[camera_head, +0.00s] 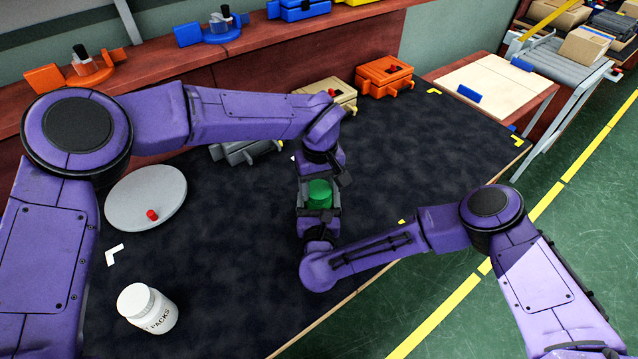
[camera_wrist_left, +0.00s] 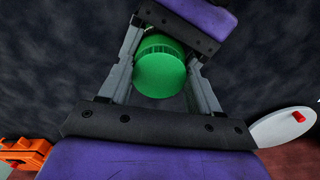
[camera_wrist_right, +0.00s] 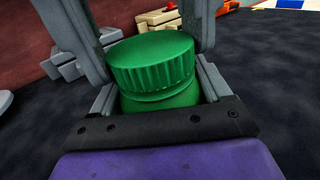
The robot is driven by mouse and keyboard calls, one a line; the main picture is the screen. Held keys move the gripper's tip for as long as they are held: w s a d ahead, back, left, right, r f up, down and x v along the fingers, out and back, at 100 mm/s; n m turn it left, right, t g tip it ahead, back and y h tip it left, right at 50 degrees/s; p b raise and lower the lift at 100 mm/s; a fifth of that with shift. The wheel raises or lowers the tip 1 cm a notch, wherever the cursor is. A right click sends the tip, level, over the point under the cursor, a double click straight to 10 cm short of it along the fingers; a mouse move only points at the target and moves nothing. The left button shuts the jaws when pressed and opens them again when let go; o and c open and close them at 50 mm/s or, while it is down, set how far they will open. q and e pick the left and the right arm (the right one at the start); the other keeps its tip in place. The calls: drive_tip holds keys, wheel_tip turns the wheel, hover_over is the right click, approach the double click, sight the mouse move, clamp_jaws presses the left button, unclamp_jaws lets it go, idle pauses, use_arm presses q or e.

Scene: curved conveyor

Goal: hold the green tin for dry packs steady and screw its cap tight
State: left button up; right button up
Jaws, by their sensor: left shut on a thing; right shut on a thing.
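The green tin (camera_head: 320,194) stands near the middle of the dark mat, caught between my two grippers, with its cap on. Its ribbed green cap (camera_wrist_right: 152,62) shows above the smooth tin body (camera_wrist_right: 160,99) in the right wrist view. The left wrist view shows the round green end and ribbed side (camera_wrist_left: 160,72). My left gripper (camera_head: 321,180) reaches in from the far side and is shut on the tin. My right gripper (camera_head: 319,212) closes on it from the near side. The fingers overlap, so I cannot tell which pair grips the cap.
A white jar lettered PACKS (camera_head: 148,309) stands at the near left. A grey disc (camera_head: 146,198) with a red knob lies behind it. Tan (camera_head: 328,92) and orange (camera_head: 384,76) fixtures stand at the back. The mat to the right is clear.

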clamp_jaws()
use_arm(q)
drive_tip(key=m, duration=0.7)
drive_tip(key=shift+a, duration=0.15)
drive_tip(key=o, duration=1)
drive_tip(key=shift+r, duration=2.25)
drive_tip(key=shift+c, duration=0.3)
